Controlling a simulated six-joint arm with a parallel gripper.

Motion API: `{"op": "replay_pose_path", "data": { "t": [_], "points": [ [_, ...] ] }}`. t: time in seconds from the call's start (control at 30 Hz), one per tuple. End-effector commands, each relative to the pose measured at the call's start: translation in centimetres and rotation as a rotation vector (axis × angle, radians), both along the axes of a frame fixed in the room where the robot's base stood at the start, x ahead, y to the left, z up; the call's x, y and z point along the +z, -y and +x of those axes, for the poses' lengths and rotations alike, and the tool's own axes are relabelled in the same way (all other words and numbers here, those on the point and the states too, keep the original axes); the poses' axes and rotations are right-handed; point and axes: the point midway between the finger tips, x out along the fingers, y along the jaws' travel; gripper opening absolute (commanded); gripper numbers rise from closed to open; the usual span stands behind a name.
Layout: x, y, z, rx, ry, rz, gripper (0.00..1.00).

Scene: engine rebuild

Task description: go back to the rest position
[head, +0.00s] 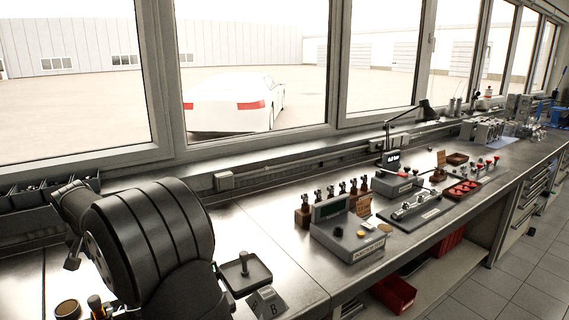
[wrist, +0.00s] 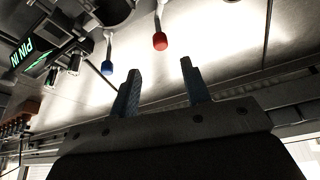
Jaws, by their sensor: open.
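In the wrist view, my gripper (wrist: 160,92) points over the metal bench with its two blue fingers apart and nothing between them. In the head view, part of my own arm fills the lower left, and I cannot make out the gripper's fingers there. In the wrist view, a red-tipped lever (wrist: 160,41) and a blue-tipped lever (wrist: 107,67) show beyond the fingers, apart from them. A device with a lit green display (wrist: 34,53) reading "PIN IN" is at the upper left of that view.
The bench carries a grey console (head: 349,236), a row of small parts on wooden blocks (head: 303,216), a dark square tray (head: 246,274) with a post, and a black fixture plate (head: 420,212). Windows line the back. Bare bench (head: 250,222) lies behind the tray. A red bin (head: 393,292) sits below.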

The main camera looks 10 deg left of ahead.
Motion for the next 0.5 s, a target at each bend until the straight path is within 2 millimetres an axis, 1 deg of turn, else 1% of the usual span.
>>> {"op": "replay_pose_path", "data": {
  "t": [0.03,0.43,0.5],
  "points": [
    [-1.1,-0.2,0.4,-0.001,-0.002,-0.003,0.43],
    [-8.6,-1.8,3.0,0.000,-0.001,-0.002,0.43],
    [-8.3,-2.0,3.0,0.042,0.000,0.002,0.43]
  ]
}}
